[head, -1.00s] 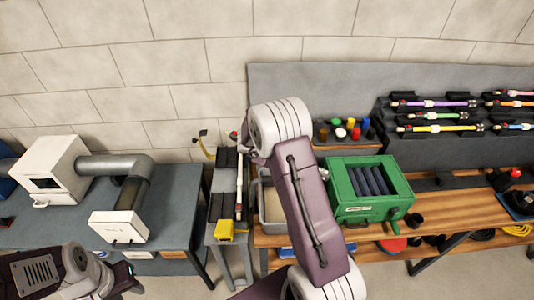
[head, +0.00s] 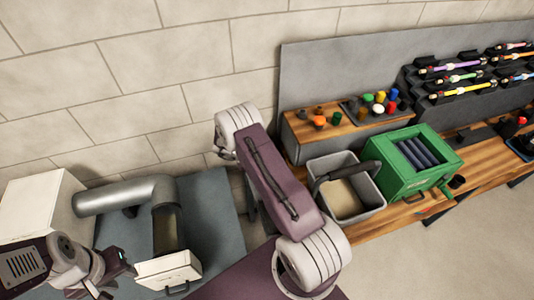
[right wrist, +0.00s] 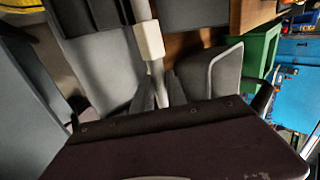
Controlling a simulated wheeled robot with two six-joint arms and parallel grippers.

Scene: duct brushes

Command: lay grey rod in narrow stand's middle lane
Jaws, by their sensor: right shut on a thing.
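My right gripper (right wrist: 160,92) is shut on the grey rod (right wrist: 137,10), a pale rod with a white collar, in the right wrist view. The rod points away from the fingers, toward the top of that view. A grey surface with black blocks (right wrist: 195,12), seemingly the narrow stand (right wrist: 88,58), lies around and beneath it. Which lane the rod is over, and whether it touches, I cannot tell. In the head view my right arm hides the stand, rod and right gripper. My left gripper (head: 108,281) is at the lower left, away from the stand; its jaw opening is unclear.
A grey bin (head: 345,190) and a green box (head: 415,165) stand on the wooden bench. Coloured rods (head: 465,88) lie on a dark rack behind. At left, a blue-grey table (head: 215,215) carries a white machine (head: 40,210) with a grey duct (head: 125,195).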

